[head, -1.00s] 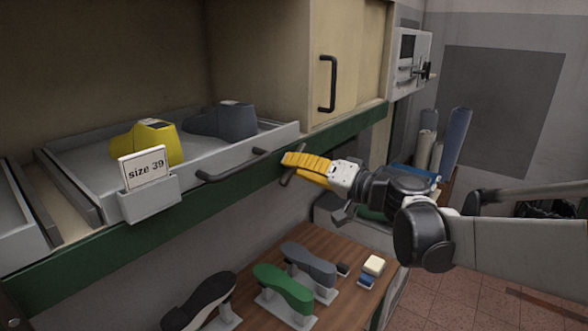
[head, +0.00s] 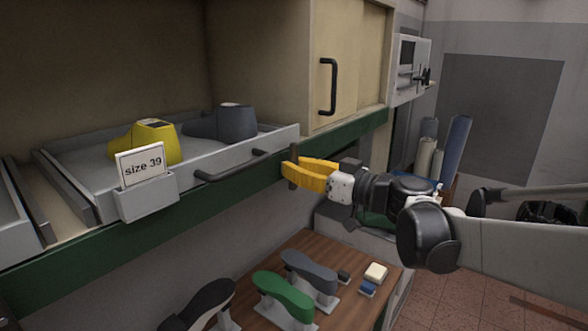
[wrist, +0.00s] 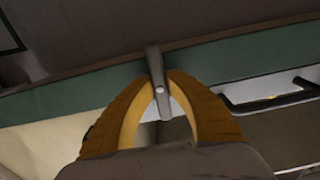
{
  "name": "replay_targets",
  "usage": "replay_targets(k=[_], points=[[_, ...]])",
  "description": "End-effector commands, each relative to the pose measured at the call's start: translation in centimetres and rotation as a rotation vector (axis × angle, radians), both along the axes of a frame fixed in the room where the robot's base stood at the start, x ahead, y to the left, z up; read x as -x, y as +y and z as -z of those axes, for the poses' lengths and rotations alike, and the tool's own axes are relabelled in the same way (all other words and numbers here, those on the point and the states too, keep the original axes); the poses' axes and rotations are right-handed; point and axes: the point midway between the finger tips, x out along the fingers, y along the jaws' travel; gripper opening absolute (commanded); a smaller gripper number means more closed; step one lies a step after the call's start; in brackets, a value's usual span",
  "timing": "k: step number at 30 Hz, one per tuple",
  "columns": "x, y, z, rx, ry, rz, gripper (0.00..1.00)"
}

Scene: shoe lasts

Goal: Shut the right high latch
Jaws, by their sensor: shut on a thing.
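The right high latch, a small dark grey bar (head: 293,182), sits on the green rail (head: 350,127) just right of the size 39 tray (head: 80,190). It stands about upright in the head view. In the wrist view the latch (wrist: 154,62) runs across the green rail, with a pale round pin low on it. My gripper (head: 288,171) has yellow fingers closed around the latch from the right; in the wrist view its tips (wrist: 160,76) press on both sides of the bar. The fingers hide part of the latch in the head view.
The tray's bar handle (head: 232,167) is close to the left of my fingers. A sliding cupboard door with a dark handle (head: 328,87) is above. Below, a wooden bench (head: 335,255) holds shoe lasts, a green one (head: 282,292) among them.

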Motion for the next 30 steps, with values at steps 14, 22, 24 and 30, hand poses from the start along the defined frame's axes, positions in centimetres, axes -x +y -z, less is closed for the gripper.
replay_targets(k=[14,22,24,30], points=[[-0.05,0.00,-0.13,0.038,-0.052,0.000,0.00],[-0.05,0.00,-0.12,0.038,-0.052,0.000,0.28],[-0.05,0.00,-0.10,0.038,-0.052,0.000,0.39],[-0.03,0.00,-0.06,0.039,-0.051,0.000,0.39]])
